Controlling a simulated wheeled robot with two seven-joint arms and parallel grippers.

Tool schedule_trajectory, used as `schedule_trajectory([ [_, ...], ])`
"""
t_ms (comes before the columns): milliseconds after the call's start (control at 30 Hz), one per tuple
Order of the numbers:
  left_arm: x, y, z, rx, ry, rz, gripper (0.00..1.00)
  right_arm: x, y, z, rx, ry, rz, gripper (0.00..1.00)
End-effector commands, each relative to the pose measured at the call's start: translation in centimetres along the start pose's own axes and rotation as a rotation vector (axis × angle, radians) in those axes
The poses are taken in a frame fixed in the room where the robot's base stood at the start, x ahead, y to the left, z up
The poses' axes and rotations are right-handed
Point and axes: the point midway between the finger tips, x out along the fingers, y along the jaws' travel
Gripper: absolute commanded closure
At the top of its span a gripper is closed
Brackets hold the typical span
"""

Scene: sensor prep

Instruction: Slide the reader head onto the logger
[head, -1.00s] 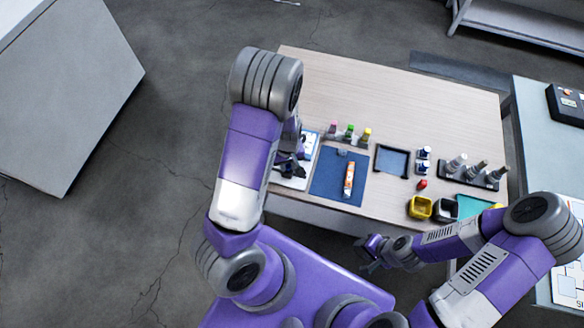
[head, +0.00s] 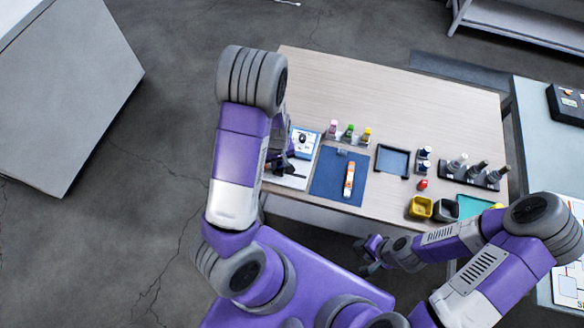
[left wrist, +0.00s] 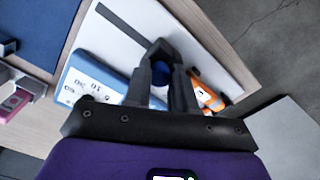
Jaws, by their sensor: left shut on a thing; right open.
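An orange and white stick-shaped device (head: 349,179), which looks like the logger, lies on the blue mat (head: 325,183). My left gripper (head: 286,166) is over the white sheet left of the mat, partly hidden by my arm. In the left wrist view my left gripper (left wrist: 163,67) is shut on a small dark blue piece (left wrist: 162,73), probably the reader head, mostly hidden by the fingers. An orange and white item (left wrist: 206,95) shows beside one finger; I cannot tell what it is. My right gripper (head: 370,253) is open and empty at the table's front edge.
Small pink, green and yellow-capped bottles (head: 349,132) stand behind the mat. A dark tray (head: 391,161), a rack of bottles (head: 475,174), and yellow (head: 420,208) and black bins stand to the right. A printed blue-and-white card (left wrist: 92,82) lies beside my left gripper. The table's back is clear.

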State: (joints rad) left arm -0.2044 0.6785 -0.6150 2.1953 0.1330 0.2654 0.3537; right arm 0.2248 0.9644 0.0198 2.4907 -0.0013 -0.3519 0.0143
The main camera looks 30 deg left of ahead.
Motion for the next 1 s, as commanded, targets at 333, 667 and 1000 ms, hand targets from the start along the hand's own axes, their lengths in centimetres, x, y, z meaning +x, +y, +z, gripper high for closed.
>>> schedule_trajectory([
  [333,0.0,-0.9,-0.6,-0.001,0.000,0.000,0.92,0.1,0.1,0.0,0.000,0.000,0.000,0.57],
  [667,0.0,-1.7,-1.0,-0.001,0.001,0.001,0.92,0.2,0.1,0.0,0.000,0.000,0.000,0.57],
  [1000,0.0,-1.8,-1.1,0.000,0.000,0.000,0.92,0.1,0.0,0.0,0.000,0.000,0.000,0.57],
])
